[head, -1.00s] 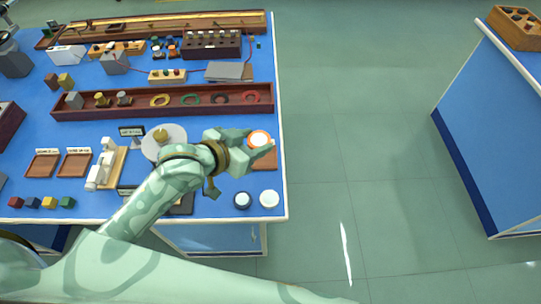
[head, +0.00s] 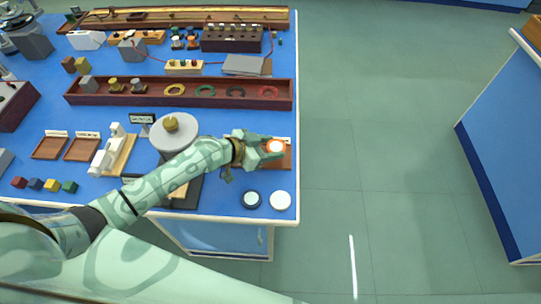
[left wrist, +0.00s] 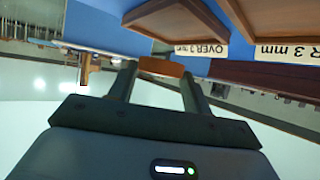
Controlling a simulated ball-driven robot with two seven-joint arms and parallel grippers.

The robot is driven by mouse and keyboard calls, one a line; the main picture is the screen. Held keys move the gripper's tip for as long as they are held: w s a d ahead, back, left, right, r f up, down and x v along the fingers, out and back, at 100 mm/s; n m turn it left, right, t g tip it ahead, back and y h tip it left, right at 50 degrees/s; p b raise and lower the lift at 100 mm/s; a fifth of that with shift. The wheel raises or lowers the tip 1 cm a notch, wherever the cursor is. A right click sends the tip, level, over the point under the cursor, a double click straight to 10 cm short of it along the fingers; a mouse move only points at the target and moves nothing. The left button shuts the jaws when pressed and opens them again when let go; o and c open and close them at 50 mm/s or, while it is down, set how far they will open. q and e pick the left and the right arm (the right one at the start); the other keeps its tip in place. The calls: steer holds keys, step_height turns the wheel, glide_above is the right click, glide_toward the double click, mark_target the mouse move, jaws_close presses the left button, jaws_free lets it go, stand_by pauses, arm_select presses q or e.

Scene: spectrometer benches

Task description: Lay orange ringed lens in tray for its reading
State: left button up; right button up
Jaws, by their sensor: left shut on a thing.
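My left gripper (head: 270,147) is shut on the orange ringed lens (head: 276,147), a pale disc with an orange rim. It is over a brown tray (head: 287,162) with a white label behind, at the table's right edge. The gripper and arm hide part of this tray, and I cannot tell whether the lens touches it. In the left wrist view the orange rim (left wrist: 162,67) is between the two fingers. That view also shows two trays upside down: one (left wrist: 180,22) labelled "OVER 3 mm", the other (left wrist: 270,32) with a partly cut-off label ending "R 3 mm". My right gripper is not in view.
Two discs, one dark-rimmed (head: 251,199) and one pale (head: 280,200), lie in front of the tray. A long brown trough (head: 150,98) with several rings lies behind. A grey round device (head: 173,138) stands left of the gripper. Two labelled trays (head: 50,147) are farther left.

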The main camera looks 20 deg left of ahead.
arm_select(q)
steer(key=shift+w+a+f+b, duration=0.1)
steer(key=shift+f+b, duration=0.15)
steer(key=shift+f, duration=0.4)
steer(key=shift+w+d+f+b, duration=0.1)
steer(key=shift+f+b, duration=0.15)
steer(key=shift+f, duration=0.35)
steer(key=shift+w+a+f+b, duration=0.1)
steer(key=shift+f+b, duration=0.15)
steer(key=shift+f, duration=0.4)
steer(key=shift+f, duration=0.1)
steer(key=o, duration=0.8)
steer(key=shift+r, duration=0.2)
steer(key=p+v, duration=0.1)
steer(key=v, duration=1.1)
steer(key=shift+s+p, duration=0.1)
steer(key=shift+p, duration=0.25)
steer(key=shift+f, duration=0.1)
